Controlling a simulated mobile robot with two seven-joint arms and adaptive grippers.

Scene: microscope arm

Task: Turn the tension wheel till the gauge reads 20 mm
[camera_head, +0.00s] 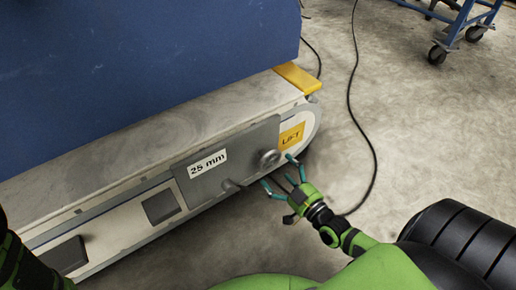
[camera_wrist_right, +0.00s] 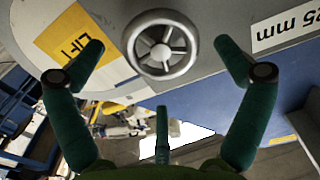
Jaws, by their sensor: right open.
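The tension wheel (camera_head: 269,158), a small grey spoked wheel, sits on the grey side plate of the conveyor-like machine. The gauge label (camera_head: 208,163) to its left reads 25 mm. My right gripper (camera_head: 279,172) is open just in front of the wheel, its teal fingers spread and empty. In the right wrist view the wheel (camera_wrist_right: 161,45) lies between two spread fingers, apart from both; a third finger is below it. The gauge label (camera_wrist_right: 287,25) shows upside down there. My left gripper is out of view.
A yellow LIFT label (camera_head: 291,136) is right of the wheel. A big blue panel (camera_head: 140,70) rises above the machine. A black cable (camera_head: 352,100) crosses the open floor; a blue wheeled cart (camera_head: 462,25) stands farther back.

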